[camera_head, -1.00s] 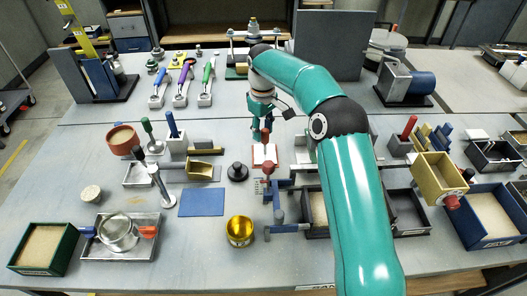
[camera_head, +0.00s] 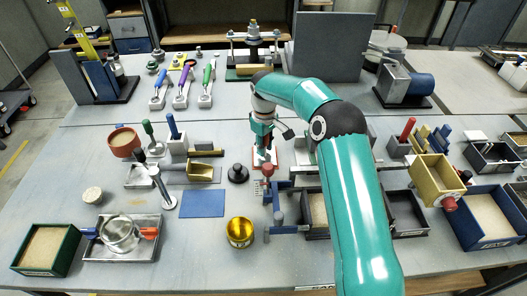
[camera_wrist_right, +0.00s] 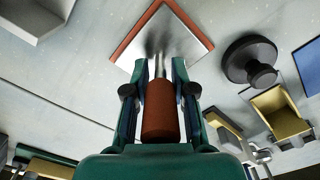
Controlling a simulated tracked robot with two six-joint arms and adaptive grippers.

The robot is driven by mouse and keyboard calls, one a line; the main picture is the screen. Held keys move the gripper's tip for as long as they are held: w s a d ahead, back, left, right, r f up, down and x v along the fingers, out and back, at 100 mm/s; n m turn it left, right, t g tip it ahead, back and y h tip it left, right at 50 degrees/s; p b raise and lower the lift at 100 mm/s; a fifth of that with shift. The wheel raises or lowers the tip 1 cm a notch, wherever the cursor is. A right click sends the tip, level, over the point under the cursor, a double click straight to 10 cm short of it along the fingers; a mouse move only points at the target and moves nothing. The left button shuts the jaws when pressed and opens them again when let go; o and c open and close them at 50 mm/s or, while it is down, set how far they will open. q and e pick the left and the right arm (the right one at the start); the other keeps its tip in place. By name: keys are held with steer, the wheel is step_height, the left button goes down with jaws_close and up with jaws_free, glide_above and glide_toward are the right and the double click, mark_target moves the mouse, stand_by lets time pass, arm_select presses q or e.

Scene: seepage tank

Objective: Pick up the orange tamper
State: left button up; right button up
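The orange tamper (camera_wrist_right: 160,112) stands upright on the table, with an orange-red handle, a metal shaft and a square orange-edged plate. In the head view its plate (camera_head: 258,160) shows under my right gripper (camera_head: 265,150), which hides most of the handle. In the right wrist view the fingers of my right gripper (camera_wrist_right: 160,70) stand on either side of the handle and shaft. A gap shows between the fingertips and the shaft, so the gripper looks open around the tamper. My left gripper is not in view.
A black round knobbed piece (camera_head: 238,174) stands just left of the tamper. A blue rack (camera_head: 285,188) with red- and grey-headed tools stands close in front. A blue mat (camera_head: 202,203) and a yellow cup (camera_head: 240,231) are nearer.

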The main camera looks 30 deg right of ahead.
jaws_close()
steer(key=shift+r, duration=0.2)
steer(key=shift+r, duration=0.5)
step_height(320, 180, up, 9)
steer(key=shift+w+f, duration=0.1)
step_height(320, 180, up, 10)
steer(key=p, duration=0.3)
steer(key=shift+p, duration=0.3)
